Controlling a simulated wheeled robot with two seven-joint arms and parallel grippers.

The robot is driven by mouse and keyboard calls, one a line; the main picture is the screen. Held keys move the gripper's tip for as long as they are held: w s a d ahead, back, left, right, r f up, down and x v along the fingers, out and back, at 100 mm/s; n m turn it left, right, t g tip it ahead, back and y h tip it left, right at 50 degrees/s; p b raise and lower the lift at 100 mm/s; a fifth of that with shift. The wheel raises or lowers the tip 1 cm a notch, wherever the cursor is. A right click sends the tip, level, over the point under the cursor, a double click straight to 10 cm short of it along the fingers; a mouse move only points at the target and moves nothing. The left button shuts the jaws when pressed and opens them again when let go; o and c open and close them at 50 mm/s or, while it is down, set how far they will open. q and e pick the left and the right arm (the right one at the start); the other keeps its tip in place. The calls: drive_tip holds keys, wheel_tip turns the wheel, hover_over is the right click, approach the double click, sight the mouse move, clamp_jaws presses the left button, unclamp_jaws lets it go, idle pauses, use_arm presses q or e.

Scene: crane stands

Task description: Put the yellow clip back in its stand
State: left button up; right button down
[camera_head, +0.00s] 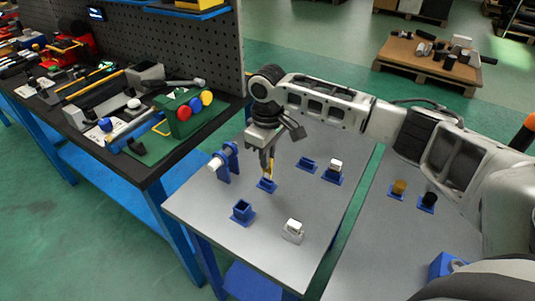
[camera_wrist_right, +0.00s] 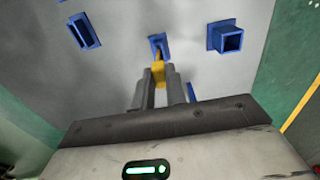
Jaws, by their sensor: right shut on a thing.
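The yellow clip (camera_head: 270,170) is between the fingers of my right gripper (camera_head: 268,156), which is shut on it and points down at the grey table. In the right wrist view the clip (camera_wrist_right: 158,72) shows between the two fingertips (camera_wrist_right: 158,84). Its far end lines up with the small blue stand (camera_wrist_right: 157,42), which also shows in the head view (camera_head: 267,186) directly below the gripper. The clip's tip overlaps the stand's opening; I cannot tell how deep it sits. My left gripper is not in view.
An empty square blue socket (camera_head: 242,212) and a blue slotted stand (camera_head: 307,164) stand nearby. A blue holder with a grey cylinder (camera_head: 225,162) is left of the gripper. A white block (camera_head: 293,231) lies in front; a white-topped piece (camera_head: 334,170) stands right.

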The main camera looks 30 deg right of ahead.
drive_tip(key=shift+f, duration=0.1)
drive_tip(key=shift+f, duration=1.3)
drive_tip(key=c, duration=1.4)
unclamp_jaws()
drive_tip(key=shift+f, duration=0.1)
drive_tip(key=shift+o, duration=0.3)
drive_tip(key=shift+r+p, duration=0.6)
drive_tip(key=shift+r, duration=1.9)
